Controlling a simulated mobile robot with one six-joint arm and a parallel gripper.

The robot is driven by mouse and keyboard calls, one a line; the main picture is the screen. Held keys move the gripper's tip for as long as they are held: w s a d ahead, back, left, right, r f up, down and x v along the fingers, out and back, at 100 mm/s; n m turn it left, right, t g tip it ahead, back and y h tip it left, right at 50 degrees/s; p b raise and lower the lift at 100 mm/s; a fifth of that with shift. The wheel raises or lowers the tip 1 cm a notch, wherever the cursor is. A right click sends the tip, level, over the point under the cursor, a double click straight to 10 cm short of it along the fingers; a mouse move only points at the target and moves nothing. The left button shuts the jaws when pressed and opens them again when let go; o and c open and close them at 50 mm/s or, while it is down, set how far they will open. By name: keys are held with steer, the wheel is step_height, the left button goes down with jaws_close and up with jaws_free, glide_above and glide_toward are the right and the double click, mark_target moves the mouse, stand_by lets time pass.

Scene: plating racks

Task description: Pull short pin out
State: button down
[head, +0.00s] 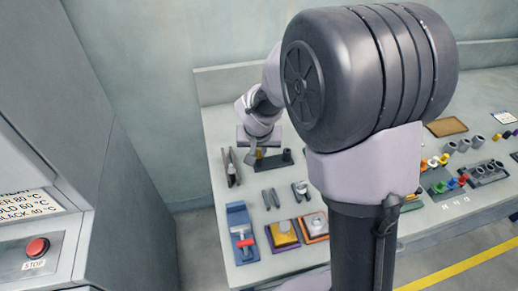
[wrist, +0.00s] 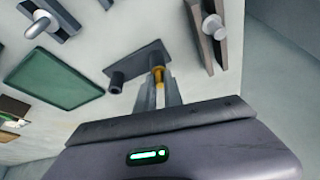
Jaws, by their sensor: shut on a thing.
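A brass-coloured pin (wrist: 158,75) stands at a dark grey base plate (wrist: 136,62) in the wrist view; I take it as the short pin. My gripper (wrist: 159,92) is shut on it, with the fingers around its shaft. The pin's lower end is hard to make out, so I cannot tell how deep it sits. A dark round post (wrist: 117,81) stands on the same plate beside it. In the head view my gripper (head: 258,152) is low over the base plate (head: 272,163), and the dark post (head: 287,156) shows to its right.
A slotted holder with a grey round-headed piece (wrist: 212,27) is close on the right in the wrist view. A green tray (wrist: 58,77) lies left. In the head view, a blue tray (head: 241,216) lies nearer, and the table's left edge is close.

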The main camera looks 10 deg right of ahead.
steer(key=shift+r+n+y+p, duration=0.15)
steer(key=shift+n+p, duration=0.4)
steer(key=shift+p, duration=1.1)
steer(key=shift+r+n+y+p, duration=0.1)
steer(key=shift+n+y+p, duration=0.3)
steer(key=shift+p, duration=1.2)
steer(key=shift+w+r+n+p, duration=0.2)
steer(key=shift+w+n+p, duration=0.25)
steer(key=shift+p, duration=2.2)
steer(key=shift+s+p, duration=0.1)
steer(key=shift+p, duration=2.5)
steer(key=shift+s+d+f+n+p, duration=0.1)
steer(key=shift+s+f+n+p, duration=0.2)
steer(key=shift+p, duration=1.65)
